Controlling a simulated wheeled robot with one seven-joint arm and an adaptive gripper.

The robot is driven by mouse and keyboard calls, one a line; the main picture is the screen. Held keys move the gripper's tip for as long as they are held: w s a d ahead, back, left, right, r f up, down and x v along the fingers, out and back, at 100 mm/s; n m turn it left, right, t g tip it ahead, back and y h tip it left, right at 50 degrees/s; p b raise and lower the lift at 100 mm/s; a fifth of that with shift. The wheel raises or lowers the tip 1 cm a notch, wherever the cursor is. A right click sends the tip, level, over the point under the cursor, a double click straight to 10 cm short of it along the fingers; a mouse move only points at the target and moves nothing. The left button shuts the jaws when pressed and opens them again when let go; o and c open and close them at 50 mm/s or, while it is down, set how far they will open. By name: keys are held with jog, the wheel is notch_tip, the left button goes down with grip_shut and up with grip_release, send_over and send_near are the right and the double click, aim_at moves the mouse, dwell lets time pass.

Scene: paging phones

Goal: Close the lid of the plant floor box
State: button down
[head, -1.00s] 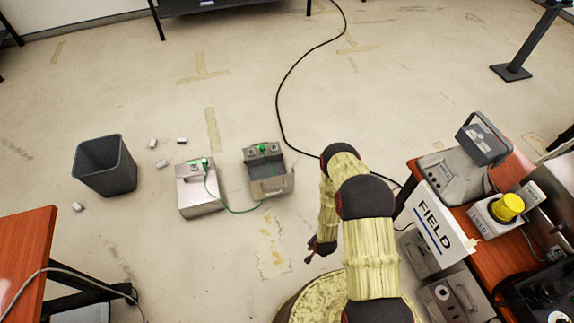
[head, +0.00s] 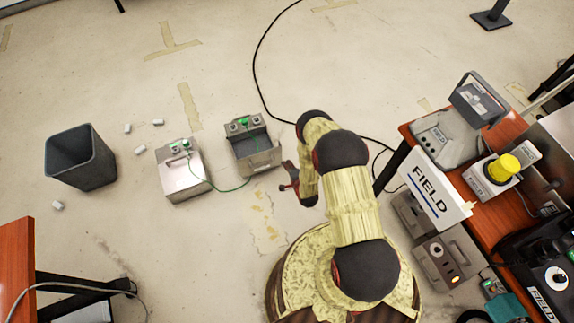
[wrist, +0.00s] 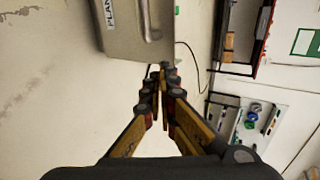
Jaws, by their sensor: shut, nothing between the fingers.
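The grey plant floor box (head: 252,145) stands on the floor left of my arm in the head view. Its dark inside shows, with green connectors at the back rim and a light grey panel at the front. In the wrist view, a grey face of a box (wrist: 135,30) with a metal handle and a partly cut-off label starting "PLAN" fills the top. My gripper (head: 287,185) is just right of and in front of the open box. In the wrist view my gripper (wrist: 162,72) is shut and empty, its tips near the box's edge; contact cannot be told.
A second grey box (head: 182,172), closed, stands to the left, joined by a green cable. A dark bin (head: 80,158) and several small white pieces lie beyond it. An orange table (head: 415,160) with a FIELD sign (head: 432,188) is on the right. Floor behind the boxes is clear.

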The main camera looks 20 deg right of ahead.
aim_at(278, 148)
jog(key=b+x, duration=0.1)
jog(key=x, duration=0.2)
jog(key=b+x, duration=0.1)
jog(key=x, duration=0.2)
jog(key=b+x, duration=0.1)
jog(key=x, duration=0.2)
jog(key=shift+w+r+b, duration=0.25)
jog(key=shift+r+b, duration=0.1)
jog(key=shift+b, duration=0.05)
jog(key=shift+w, duration=0.55)
jog(key=shift+w+d+r, duration=0.1)
jog(key=shift+w+r, duration=0.05)
jog(key=shift+r, duration=0.1)
